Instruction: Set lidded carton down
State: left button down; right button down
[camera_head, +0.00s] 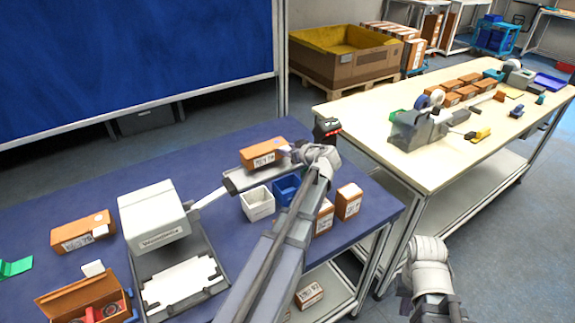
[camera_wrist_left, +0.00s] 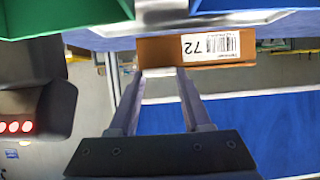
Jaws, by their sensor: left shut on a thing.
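An orange-brown carton (camera_head: 261,156) with a white printed label is at the back of the blue table, over a grey platform (camera_head: 245,180). I cannot tell whether it rests on the platform. My left gripper (camera_head: 291,151) is at its right end. In the left wrist view, the carton (camera_wrist_left: 218,62) shows its label, with "72" upside down, and the left gripper's fingers (camera_wrist_left: 160,74) meet its edge; they are shut on it. My right gripper is out of view; only part of the right arm shows at the lower right.
A white bin (camera_head: 257,204) and a blue bin (camera_head: 286,190) stand just in front of the carton. A black device (camera_head: 326,129) with red lights stands behind my left wrist. A white machine (camera_head: 154,215), another carton (camera_head: 82,232) and an open carton (camera_head: 88,301) are to the left.

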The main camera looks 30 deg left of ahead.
pick_arm(q)
jog(key=shift+f+b, duration=1.95)
jog(key=shift+r, duration=0.15)
jog(key=shift+c, duration=1.8)
grip_release()
jog(key=shift+s+d, duration=0.1)
jog(key=p+v, duration=0.5)
jog(key=v, duration=0.7)
jog(key=shift+r, duration=0.1)
